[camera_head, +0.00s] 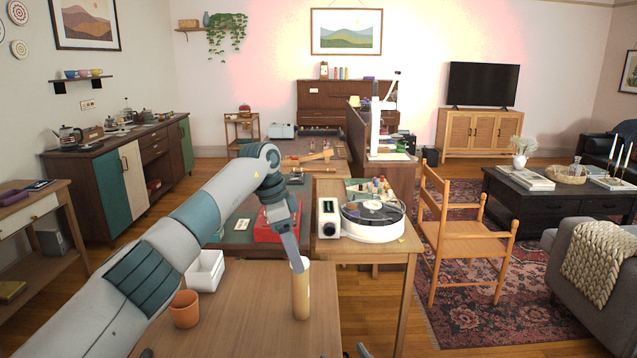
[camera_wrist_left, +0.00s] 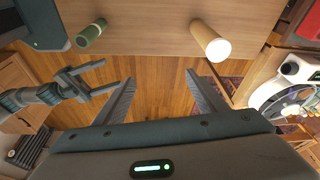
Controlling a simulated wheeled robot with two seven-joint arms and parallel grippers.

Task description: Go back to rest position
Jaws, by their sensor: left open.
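My left gripper (camera_head: 294,255) hangs over the near wooden table (camera_head: 240,310) in the head view, its finger overlapping the top of an upright tan tube (camera_head: 301,298). In the left wrist view the fingers of my left gripper (camera_wrist_left: 160,85) are spread wide with only floor between them. The tube (camera_wrist_left: 210,40) stands on the table apart from them there.
A terracotta pot (camera_head: 184,309) and a white container (camera_head: 205,271) stand on the near table. A dark green cylinder (camera_wrist_left: 91,32) is near the table edge. Floor is open between cabinets and tables.

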